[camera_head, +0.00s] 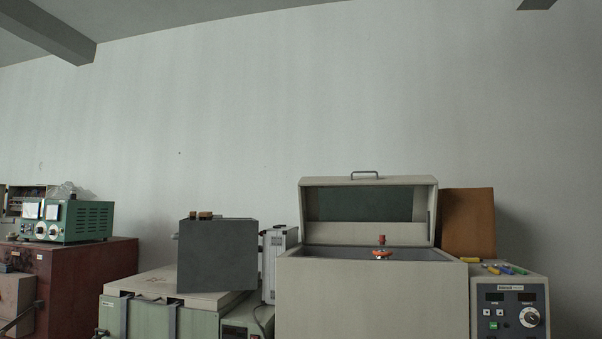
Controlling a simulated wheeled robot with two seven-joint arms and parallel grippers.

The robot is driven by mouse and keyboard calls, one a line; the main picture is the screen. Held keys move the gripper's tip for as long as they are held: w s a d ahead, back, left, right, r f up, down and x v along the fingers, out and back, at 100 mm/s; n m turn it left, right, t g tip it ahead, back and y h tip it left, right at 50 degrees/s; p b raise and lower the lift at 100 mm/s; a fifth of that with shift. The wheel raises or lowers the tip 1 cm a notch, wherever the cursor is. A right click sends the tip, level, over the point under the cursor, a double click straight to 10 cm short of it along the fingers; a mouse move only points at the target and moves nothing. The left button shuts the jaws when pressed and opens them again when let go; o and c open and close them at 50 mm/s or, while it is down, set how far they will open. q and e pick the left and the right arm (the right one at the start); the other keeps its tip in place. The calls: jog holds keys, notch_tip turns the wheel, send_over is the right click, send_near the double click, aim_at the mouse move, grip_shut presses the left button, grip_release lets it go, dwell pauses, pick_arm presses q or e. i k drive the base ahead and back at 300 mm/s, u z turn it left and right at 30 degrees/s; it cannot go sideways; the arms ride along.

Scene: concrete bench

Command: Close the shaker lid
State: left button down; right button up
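The shaker (372,300) is a large beige box at the lower right of the head view. Its lid (428,215) stands raised at the back, with a dark window (360,205) and a grey handle (365,174) on its top edge. Inside the open shaker, the top of a vessel with an orange collar (382,252) and a reddish cap shows above the front wall. The rest of the shaker's inside is hidden. Neither of my grippers is in view.
A control panel (511,311) with a knob stands right of the shaker, with small coloured items on top. A brown board (467,223) leans behind it. A dark grey box (218,255) and a greenish machine (150,312) stand to the left. The space above the shaker is clear.

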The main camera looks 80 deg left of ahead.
aim_at(408, 198)
jog(key=z, duration=0.3)
jog(key=k, duration=0.25)
jog(key=u, duration=1.9)
